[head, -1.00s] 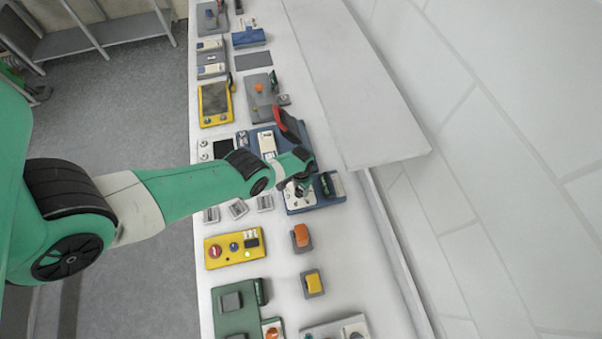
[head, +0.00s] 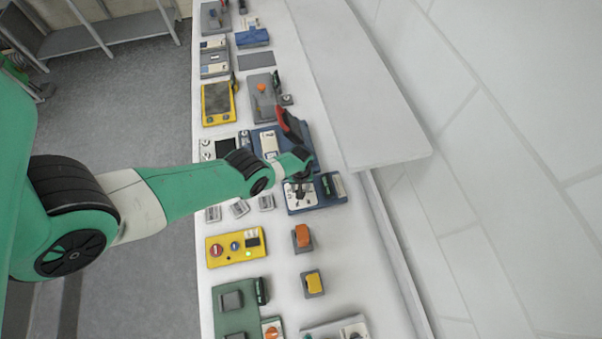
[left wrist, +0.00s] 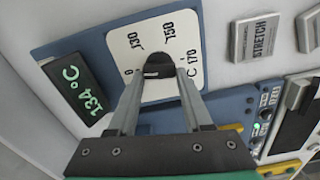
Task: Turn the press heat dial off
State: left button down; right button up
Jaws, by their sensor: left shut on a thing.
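The press heat dial is a black knob (left wrist: 160,66) on a white plate (left wrist: 181,33) with printed temperature marks, in the left wrist view. The plate sits on a blue panel (left wrist: 111,40), beside a dark display (left wrist: 78,88) with green digits reading about 134 °C. My left gripper (left wrist: 160,76) is shut on the knob, with one finger on each side. In the head view, my left gripper (head: 299,186) is over the blue panel (head: 328,202), and the knob is mostly hidden by it. The knob's exact pointing direction is unclear. My right gripper is not in view.
Several control units line the white counter, including a yellow box (head: 232,247), an orange switch (head: 302,237) and a yellow switch (head: 313,284). A red-handled part (head: 290,125) stands close behind my left wrist. A raised white ledge (head: 385,135) runs along the right.

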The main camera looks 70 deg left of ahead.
pick_arm(q)
jog(key=shift+n, duration=0.8)
jog(key=shift+c, duration=1.6)
grip_release()
